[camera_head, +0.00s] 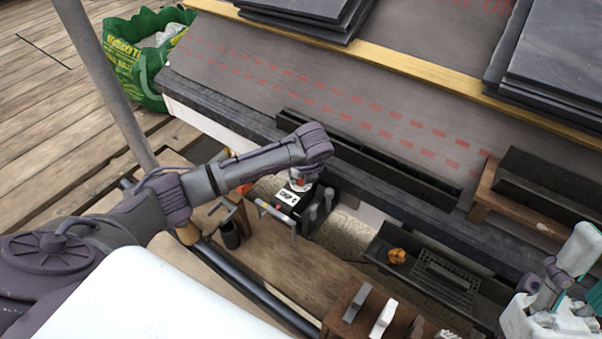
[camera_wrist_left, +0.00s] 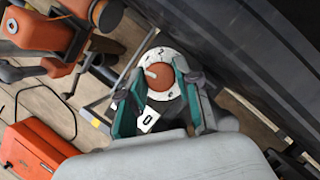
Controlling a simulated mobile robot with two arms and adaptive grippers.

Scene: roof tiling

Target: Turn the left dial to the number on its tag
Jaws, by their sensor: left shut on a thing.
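The left dial has a red-orange knob (camera_wrist_left: 160,80) with a pale mark at its left side, set on a white round plate (camera_wrist_left: 166,55) with small dark marks. A white tag (camera_wrist_left: 148,119) with what looks like a 0 shows below the knob, between my fingers. My left gripper (camera_wrist_left: 158,70) is shut on the knob, one teal finger on each side. In the head view the dial's dark box (camera_head: 286,215) lies below my left wrist, with white labels (camera_head: 288,197). My right gripper (camera_head: 562,285) is at the right edge; its jaw opening is unclear.
A dark trough (camera_head: 375,170) runs along the roof edge behind the box. A black tray (camera_head: 430,275) with an orange lump (camera_head: 396,256) is to the right. A wooden rack (camera_head: 345,305) stands in front. Slate stacks (camera_head: 560,60) lie on the roof.

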